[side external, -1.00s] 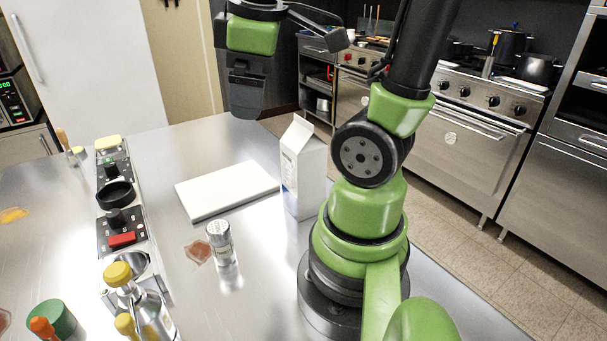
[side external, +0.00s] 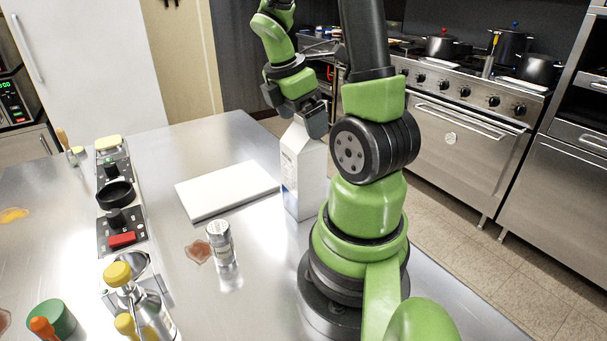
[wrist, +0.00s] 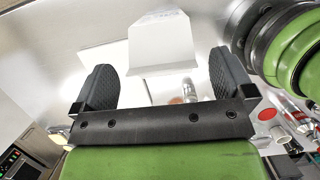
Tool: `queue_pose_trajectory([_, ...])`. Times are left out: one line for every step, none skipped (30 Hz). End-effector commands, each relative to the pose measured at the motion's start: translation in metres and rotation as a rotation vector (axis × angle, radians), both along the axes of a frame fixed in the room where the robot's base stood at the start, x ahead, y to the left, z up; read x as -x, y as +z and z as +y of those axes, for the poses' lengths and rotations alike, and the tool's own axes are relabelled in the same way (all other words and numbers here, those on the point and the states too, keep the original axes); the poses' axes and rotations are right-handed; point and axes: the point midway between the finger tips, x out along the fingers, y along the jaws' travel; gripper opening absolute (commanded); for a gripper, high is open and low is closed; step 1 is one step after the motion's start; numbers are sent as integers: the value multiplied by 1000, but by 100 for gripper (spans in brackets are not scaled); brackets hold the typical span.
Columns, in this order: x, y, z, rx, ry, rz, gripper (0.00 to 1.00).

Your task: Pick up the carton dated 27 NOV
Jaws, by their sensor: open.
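A white gable-top carton (side external: 303,172) stands upright on the steel counter, just left of my arm's base in the side view. Its date is not readable. My gripper (side external: 303,122) is at the height of the carton's top, close to it or behind it; whether they touch I cannot tell. In the wrist view the carton (wrist: 161,45) lies ahead of my gripper (wrist: 155,82), centred between the two dark, widely parted fingers. Nothing is held between them.
A white cutting board (side external: 226,190) lies left of the carton. A metal-topped shaker (side external: 221,245) stands in front, beside a reddish spill (side external: 197,251). A control panel (side external: 122,230) and bottles line the counter further left.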

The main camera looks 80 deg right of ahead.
Motion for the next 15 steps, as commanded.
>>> queue_pose_trajectory([4, -8, -1, -5, -1, 6, 100])
queue_pose_trajectory([5, -13, -2, -4, -1, 6, 100])
queue_pose_trajectory([6, -18, -3, -4, -2, 5, 100])
queue_pose_trajectory([7, -22, -4, -3, -1, 6, 100])
queue_pose_trajectory([8, -25, -5, -4, -1, 6, 100])
queue_pose_trajectory([8, -29, -5, -3, -1, 4, 100])
queue_pose_trajectory([8, -31, -6, -3, -1, 3, 100])
queue_pose_trajectory([9, -32, -6, -2, -1, 2, 100])
queue_pose_trajectory([9, -33, -6, -1, -1, 1, 100])
queue_pose_trajectory([9, -33, -6, -1, -1, 0, 100])
queue_pose_trajectory([9, -33, -7, -1, -1, 0, 100])
queue_pose_trajectory([9, -33, -7, 0, -1, -1, 100])
queue_pose_trajectory([9, -33, -7, 0, -1, -1, 100])
queue_pose_trajectory([9, -33, -7, 0, -1, -1, 100])
queue_pose_trajectory([9, -33, -7, 0, -1, -1, 100])
